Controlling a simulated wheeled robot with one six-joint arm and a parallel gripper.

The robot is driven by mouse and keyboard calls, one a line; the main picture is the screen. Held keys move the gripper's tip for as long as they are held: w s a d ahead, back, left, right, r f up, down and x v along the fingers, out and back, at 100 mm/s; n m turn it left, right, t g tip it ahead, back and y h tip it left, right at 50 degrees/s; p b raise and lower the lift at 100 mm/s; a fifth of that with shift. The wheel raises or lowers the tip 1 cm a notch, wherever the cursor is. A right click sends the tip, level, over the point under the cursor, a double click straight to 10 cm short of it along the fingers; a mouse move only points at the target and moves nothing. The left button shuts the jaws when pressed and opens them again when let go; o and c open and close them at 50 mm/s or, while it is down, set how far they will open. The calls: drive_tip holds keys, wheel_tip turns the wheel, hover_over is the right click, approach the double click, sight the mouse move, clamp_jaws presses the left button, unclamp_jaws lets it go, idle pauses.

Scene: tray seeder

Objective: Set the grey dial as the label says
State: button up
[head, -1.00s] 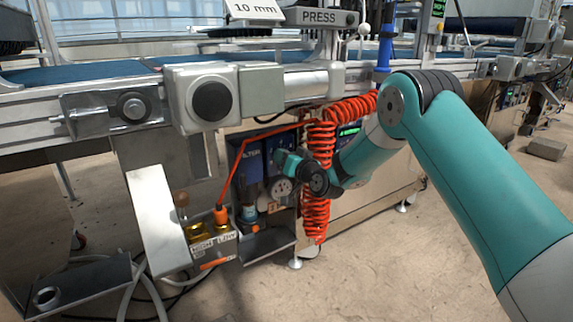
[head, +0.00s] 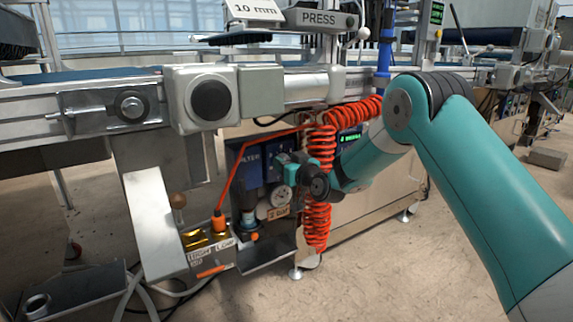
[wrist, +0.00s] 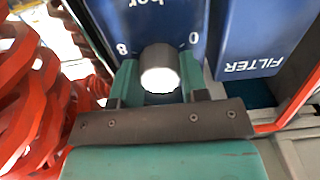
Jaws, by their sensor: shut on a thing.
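The grey dial (wrist: 160,68) is a round knob with a bright white end face, on a blue unit (wrist: 185,18). The unit bears the marks 0 and 8 and part of the word "bar", upside down in the wrist view. My gripper (wrist: 158,82) is shut on the dial, one teal finger on each side. In the head view my gripper (head: 284,162) is at the blue unit above a round gauge (head: 280,196) and hides the dial. A small paper label (head: 279,212) is below the gauge; its writing is too small to read surely.
Red coiled hose (head: 318,215) hangs right beside my gripper. A blue FILTER unit (head: 250,163) stands to the left, with an orange hose (head: 235,170) passing it. A box (head: 208,256) with yellow and orange parts sits lower left. Open floor lies at the right.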

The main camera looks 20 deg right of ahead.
drive_tip(key=shift+f, duration=0.1)
drive_tip(key=o, duration=0.9)
drive_tip(key=b+v, duration=0.3)
drive_tip(key=v, duration=1.4)
drive_tip(key=shift+s+d+b, duration=0.1)
drive_tip(key=shift+s+b, duration=0.1)
drive_tip(key=shift+b, duration=0.1)
